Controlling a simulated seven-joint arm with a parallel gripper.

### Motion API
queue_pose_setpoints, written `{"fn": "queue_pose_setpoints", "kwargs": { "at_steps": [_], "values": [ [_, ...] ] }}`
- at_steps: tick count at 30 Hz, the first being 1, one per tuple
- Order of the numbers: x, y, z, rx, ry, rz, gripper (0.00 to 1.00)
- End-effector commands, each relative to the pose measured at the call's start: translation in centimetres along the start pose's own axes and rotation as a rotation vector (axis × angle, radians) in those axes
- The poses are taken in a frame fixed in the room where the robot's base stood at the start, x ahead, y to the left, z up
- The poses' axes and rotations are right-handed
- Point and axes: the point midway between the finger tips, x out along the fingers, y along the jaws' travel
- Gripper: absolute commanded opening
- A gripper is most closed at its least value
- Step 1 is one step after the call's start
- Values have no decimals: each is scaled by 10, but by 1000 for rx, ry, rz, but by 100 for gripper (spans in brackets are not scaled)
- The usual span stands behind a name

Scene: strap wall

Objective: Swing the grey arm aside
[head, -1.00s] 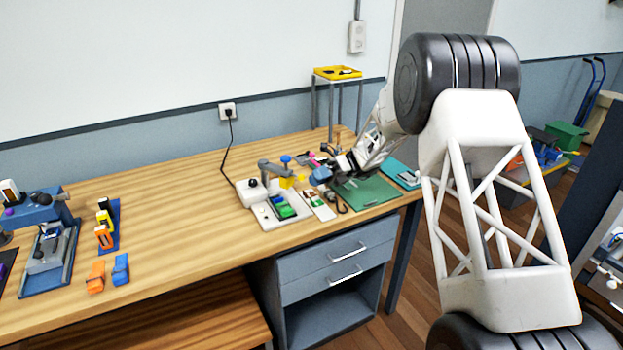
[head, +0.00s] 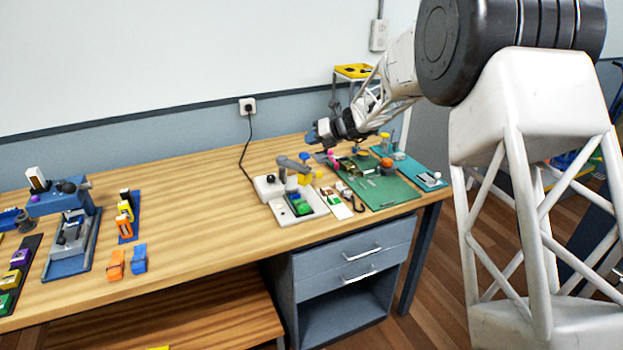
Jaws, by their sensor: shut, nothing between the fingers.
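The grey arm (head: 291,164) stands over a white base plate (head: 310,213) on the wooden bench. It reaches to the right across the plate, above green blocks (head: 301,205). A white box with a black knob (head: 268,188) stands at the plate's left. My gripper (head: 312,136) is shut and empty, with blue at its tips. In the picture it is above and slightly right of the grey arm, apart from it and raised over the bench. Its fingertips are small and partly blurred together.
A green mat (head: 388,195) with small parts lies right of the plate. A yellow tray on a stand (head: 356,71) is behind my arm. A blue fixture (head: 70,245) and orange blocks (head: 116,266) are at left. The bench between them is clear.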

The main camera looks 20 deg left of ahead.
Motion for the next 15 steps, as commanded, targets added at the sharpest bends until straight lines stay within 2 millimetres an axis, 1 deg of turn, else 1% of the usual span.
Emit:
{"fn": "queue_pose_setpoints", "kwargs": {
  "at_steps": [1,3,7,11,15],
  "values": [
    [7,6,3,-5,-25,-42,0],
    [14,10,7,-12,-61,-107,0],
    [25,18,14,-17,-123,-229,0],
    [31,26,17,-16,-179,-353,0],
    [34,35,18,-9,-230,-490,0]
  ]
}}
